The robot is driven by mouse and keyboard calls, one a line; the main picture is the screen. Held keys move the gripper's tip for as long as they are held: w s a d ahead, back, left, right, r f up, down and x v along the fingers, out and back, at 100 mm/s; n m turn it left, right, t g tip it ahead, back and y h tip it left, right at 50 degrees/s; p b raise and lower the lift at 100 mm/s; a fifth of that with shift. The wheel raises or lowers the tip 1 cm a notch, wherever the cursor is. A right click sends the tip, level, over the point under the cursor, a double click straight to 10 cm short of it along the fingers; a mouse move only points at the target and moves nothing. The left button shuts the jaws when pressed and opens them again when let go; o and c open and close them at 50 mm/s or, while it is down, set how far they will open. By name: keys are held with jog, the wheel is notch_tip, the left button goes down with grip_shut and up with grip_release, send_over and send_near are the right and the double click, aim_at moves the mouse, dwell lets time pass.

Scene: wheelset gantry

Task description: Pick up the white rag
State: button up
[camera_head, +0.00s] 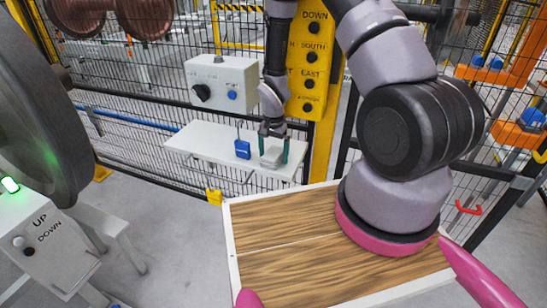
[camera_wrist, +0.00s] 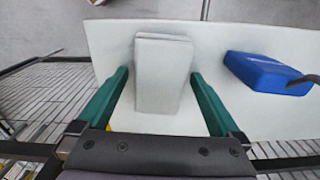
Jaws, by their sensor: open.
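The white rag (camera_wrist: 163,75) is a folded, pale block lying on the white shelf (camera_wrist: 110,48) in the wrist view. In the head view the rag (camera_head: 271,155) shows small on the shelf (camera_head: 205,139), partly hidden by my gripper. My gripper (camera_wrist: 164,92) is open, with one green finger on each side of the rag. A gap shows between each finger and the rag's sides. In the head view my gripper (camera_head: 273,150) points down at the shelf from above.
A grey control box (camera_head: 222,83) and mesh fence stand behind. A yellow button panel (camera_head: 312,60) hangs beside my arm. A large wheel (camera_head: 40,110) stands at left.

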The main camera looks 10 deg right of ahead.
aim_at(273, 152)
jog(key=c, duration=1.3)
jog(key=shift+r, duration=0.1)
notch_tip(273, 152, up, 10)
jog(key=shift+f, duration=0.1)
